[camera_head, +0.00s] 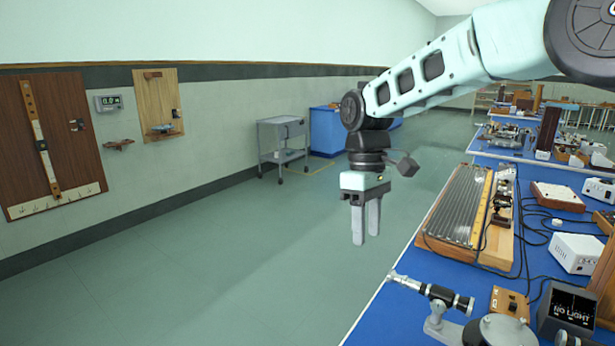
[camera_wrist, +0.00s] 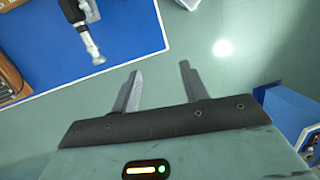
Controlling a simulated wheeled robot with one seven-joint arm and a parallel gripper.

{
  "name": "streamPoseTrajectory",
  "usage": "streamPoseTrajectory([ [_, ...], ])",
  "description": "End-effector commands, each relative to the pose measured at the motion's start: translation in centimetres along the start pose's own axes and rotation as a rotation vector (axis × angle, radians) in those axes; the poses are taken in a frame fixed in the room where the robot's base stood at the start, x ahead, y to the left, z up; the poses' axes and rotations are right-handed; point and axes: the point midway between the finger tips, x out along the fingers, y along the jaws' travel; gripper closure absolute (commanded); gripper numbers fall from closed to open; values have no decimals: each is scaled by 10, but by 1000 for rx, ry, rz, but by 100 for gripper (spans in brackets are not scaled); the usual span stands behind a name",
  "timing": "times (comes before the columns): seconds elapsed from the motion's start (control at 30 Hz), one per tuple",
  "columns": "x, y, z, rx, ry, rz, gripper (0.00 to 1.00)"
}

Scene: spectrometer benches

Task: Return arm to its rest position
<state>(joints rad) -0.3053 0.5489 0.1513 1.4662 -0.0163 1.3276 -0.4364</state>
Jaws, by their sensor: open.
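My gripper (camera_head: 366,240) hangs from my outstretched arm, fingers pointing down, over open floor to the left of the blue bench (camera_head: 376,322). In the wrist view the two fingers of my gripper (camera_wrist: 160,78) are apart with only floor between them. It holds nothing. My arm reaches in from the upper right in the head view and bends down at the wrist.
A telescope-like tube (camera_head: 432,290) sticks out near the bench's left edge. A wooden board with grey tubes (camera_head: 459,207) and a "NO LIGHT" box (camera_head: 569,309) are on the bench. A grey cart (camera_head: 283,142) stands by the wall. The floor (camera_head: 200,270) at left is clear.

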Motion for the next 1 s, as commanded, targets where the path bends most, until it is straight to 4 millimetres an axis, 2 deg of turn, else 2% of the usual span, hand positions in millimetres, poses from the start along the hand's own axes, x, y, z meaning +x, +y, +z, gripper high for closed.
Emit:
streamPoseTrajectory([
  [0.03,2,-24,11,5,18,1,56],
  [0.2,24,-96,52,48,81,10,56],
  [0.3,42,-133,84,80,114,21,56],
  [0.43,70,-169,130,126,152,44,56],
  [0.6,101,-192,178,178,188,73,56],
  [0.7,111,-197,193,195,197,83,56],
  [1.0,115,-198,199,204,202,86,56],
])
